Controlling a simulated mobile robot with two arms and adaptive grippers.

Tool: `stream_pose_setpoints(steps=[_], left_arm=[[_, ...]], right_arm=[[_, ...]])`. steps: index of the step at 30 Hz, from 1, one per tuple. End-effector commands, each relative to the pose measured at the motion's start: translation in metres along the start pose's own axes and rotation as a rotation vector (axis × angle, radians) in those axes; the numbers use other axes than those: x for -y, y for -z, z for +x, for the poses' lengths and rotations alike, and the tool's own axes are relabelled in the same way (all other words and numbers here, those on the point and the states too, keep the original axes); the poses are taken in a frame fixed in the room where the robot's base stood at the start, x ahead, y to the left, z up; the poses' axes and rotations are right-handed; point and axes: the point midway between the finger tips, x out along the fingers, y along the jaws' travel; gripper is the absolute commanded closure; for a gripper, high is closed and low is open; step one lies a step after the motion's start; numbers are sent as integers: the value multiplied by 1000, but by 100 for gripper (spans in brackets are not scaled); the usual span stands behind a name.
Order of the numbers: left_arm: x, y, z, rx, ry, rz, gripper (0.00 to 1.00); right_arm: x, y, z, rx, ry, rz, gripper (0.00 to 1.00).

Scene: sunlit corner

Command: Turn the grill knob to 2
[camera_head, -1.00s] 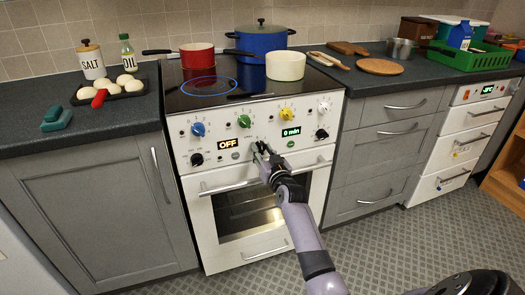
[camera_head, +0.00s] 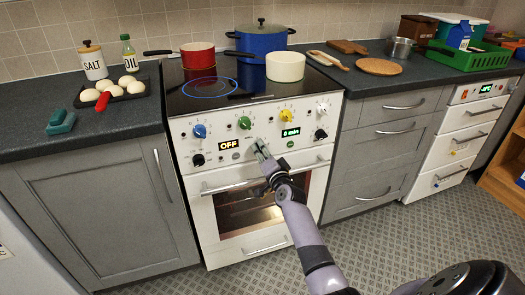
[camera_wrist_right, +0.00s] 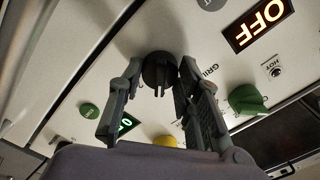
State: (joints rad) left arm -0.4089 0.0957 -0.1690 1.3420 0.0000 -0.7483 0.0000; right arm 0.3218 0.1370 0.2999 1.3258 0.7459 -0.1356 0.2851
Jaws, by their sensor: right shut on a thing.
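The white stove (camera_head: 215,178) stands in the middle of the head view, with knobs and displays on its front panel. My right gripper (camera_head: 261,148) reaches its panel between the OFF display (camera_head: 231,144) and the 0 min display (camera_head: 291,132). In the wrist view, my right gripper (camera_wrist_right: 157,90) has its two fingers on either side of a black knob (camera_wrist_right: 159,68) and is shut on it. Lettering beside it, partly covered by a finger, seems to read GRILL. The knob's setting numbers cannot be read. The head view hides the knob behind the gripper. My left gripper is not in view.
Blue (camera_head: 198,131), green (camera_head: 244,123), yellow (camera_head: 286,115) and white (camera_head: 324,110) knobs sit above, with black knobs at left (camera_head: 198,160) and right (camera_head: 321,134). The oven handle (camera_head: 225,187) runs just below. Pots stand on the hob.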

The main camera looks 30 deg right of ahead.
Motion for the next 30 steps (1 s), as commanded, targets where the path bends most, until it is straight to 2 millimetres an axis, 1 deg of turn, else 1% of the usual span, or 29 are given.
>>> stream_pose_setpoints(steps=[9, 18, 24, 30], left_arm=[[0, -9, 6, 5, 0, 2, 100], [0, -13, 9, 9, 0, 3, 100], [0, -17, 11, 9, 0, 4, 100], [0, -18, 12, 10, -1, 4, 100]], right_arm=[[0, 0, 0, -1, 0, 302, 96], [0, 0, 0, -2, 0, 553, 96], [0, 0, 0, -1, 0, 668, 96], [0, 0, 0, -1, 0, 736, 96]])
